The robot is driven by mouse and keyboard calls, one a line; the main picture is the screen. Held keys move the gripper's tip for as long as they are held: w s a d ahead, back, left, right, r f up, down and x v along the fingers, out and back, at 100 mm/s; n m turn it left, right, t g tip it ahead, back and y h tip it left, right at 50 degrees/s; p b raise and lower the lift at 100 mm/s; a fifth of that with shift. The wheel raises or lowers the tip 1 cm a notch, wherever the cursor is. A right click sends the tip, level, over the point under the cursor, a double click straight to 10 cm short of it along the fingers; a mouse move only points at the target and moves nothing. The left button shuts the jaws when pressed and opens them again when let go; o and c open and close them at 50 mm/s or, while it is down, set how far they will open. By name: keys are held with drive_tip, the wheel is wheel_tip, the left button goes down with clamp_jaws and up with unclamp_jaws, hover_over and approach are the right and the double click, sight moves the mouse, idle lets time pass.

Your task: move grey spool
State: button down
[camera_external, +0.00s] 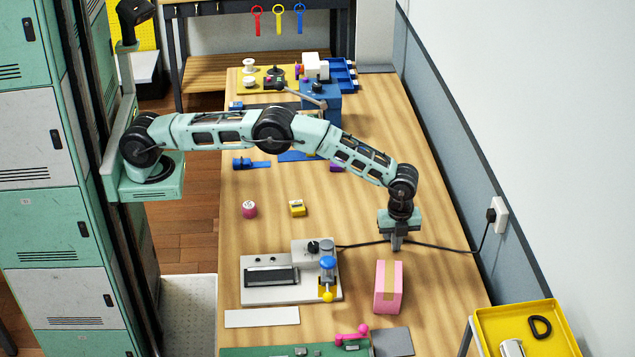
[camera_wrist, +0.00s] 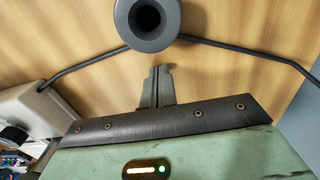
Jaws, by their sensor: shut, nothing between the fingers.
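In the wrist view, a grey round spool (camera_wrist: 172,14) with a dark hole in its middle shows at the top edge, cut off by the frame. A black cable meets it from both sides; I cannot tell whether it winds around the spool or passes under it. My gripper (camera_wrist: 158,72) is shut and empty, its fingertips just below the spool in the picture, with a small gap between. In the external view, my gripper (camera_external: 397,246) points down over the right side of the bench, and I cannot make out the spool there.
The cable (camera_external: 445,248) runs from a grey device (camera_external: 262,293) to a wall socket (camera_external: 500,215). A pink box (camera_external: 388,290) stands in front of my gripper. A yellow block (camera_external: 297,208) and pink roll (camera_external: 249,209) stand left. Bench behind my gripper is clear; the wall bounds the right.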

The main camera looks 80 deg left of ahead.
sight(382, 198)
drive_tip(key=shift+a, duration=1.2)
drive_tip(key=a+b, duration=0.1)
drive_tip(key=a, duration=1.9)
drive_tip(key=shift+a, duration=0.25)
drive_tip(key=d, duration=0.4)
drive_tip(key=shift+d+r, duration=0.15)
drive_tip(key=shift+r, duration=0.05)
wheel_tip(382, 198, up, 10)
drive_tip(key=b, duration=0.1)
drive_tip(key=shift+f+b, duration=0.2)
drive_tip(key=shift+b, duration=0.15)
